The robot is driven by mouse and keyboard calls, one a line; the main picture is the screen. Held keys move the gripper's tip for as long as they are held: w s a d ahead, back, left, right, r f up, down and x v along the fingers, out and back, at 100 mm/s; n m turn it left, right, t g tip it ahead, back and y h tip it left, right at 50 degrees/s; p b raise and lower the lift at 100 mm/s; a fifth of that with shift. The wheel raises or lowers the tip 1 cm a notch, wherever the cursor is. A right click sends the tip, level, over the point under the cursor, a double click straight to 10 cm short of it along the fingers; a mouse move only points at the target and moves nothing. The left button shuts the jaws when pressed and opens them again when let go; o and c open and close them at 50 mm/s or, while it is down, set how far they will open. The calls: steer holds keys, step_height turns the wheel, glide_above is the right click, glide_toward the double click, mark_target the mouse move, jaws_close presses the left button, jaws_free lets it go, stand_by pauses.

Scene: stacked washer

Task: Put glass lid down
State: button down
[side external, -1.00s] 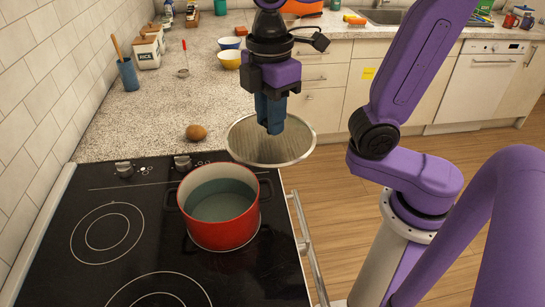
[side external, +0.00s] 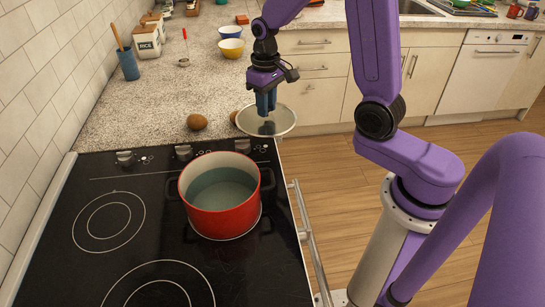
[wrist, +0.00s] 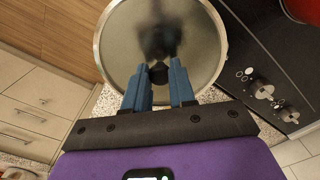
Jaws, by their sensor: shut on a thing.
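The round glass lid (side external: 284,118) with a metal rim is at the right edge of the speckled counter, behind the stove. It looks nearly level and extends past the counter edge. I cannot tell whether it touches the counter. My gripper (side external: 266,108) points down with its blue fingers shut on the lid's dark knob. In the wrist view, the lid (wrist: 118,45) fills the upper middle, with my gripper (wrist: 160,76) at its knob. A red pot (side external: 225,220) with water-like contents stands uncovered on the stove.
The black stove (side external: 75,265) has an oven handle (side external: 310,240) along its right side. A brown potato-like item (side external: 197,121) lies left of the lid; another peeks out beside the lid. Bowls (side external: 231,48) stand farther back. Counter left of the potato is clear.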

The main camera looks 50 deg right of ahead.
mark_target(254, 132)
steer(key=a, duration=0.2)
steer(key=shift+s+a, duration=0.1)
steer(key=shift+a, duration=0.3)
steer(key=a+r+n, duration=0.1)
steer(key=a, duration=0.1)
steer(key=s+a+r+n, duration=0.1)
steer(key=a+r, duration=0.1)
steer(key=shift+s+a+n, duration=0.1)
steer(key=shift+n, duration=0.2)
steer(key=s+a+r+n, duration=0.5)
steer(key=s+r+n, duration=0.2)
steer(key=s, duration=0.2)
steer(key=s+a+r+n, duration=0.5)
steer(key=s+r+n, duration=0.2)
steer(key=s+n, duration=0.1)
steer(key=shift+s+a, duration=0.35)
steer(key=shift+s, duration=0.2)
steer(key=w+a+f, duration=0.7)
steer(key=w+f, duration=0.4)
steer(key=f, duration=0.1)
steer(key=shift+w+a+f, duration=0.35)
steer(key=shift+w+f, duration=0.05)
